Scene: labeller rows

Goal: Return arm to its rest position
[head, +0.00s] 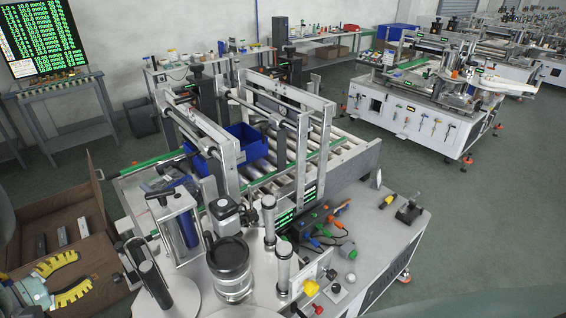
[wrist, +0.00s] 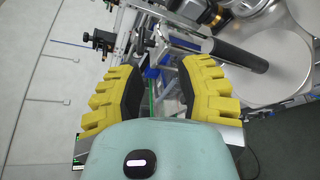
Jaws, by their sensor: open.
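My gripper (head: 83,269) shows at the lower left of the head view, with two yellow ribbed fingers spread apart and nothing between them. It is over or in front of a brown open box (head: 92,180); the exact height is unclear. In the wrist view my gripper (wrist: 160,70) also shows open and empty, with the labelling machine's frame and rollers beyond its fingers. The rest of my arm is mostly outside the head view.
The labelling machine (head: 385,255) stands just right of my gripper, with posts and round plates. A blue bin (head: 240,148) sits on its rollers. Grey bars (head: 62,237) lie in the brown box. A screen stand (head: 62,98) is at far left. Open floor (head: 330,90) lies behind.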

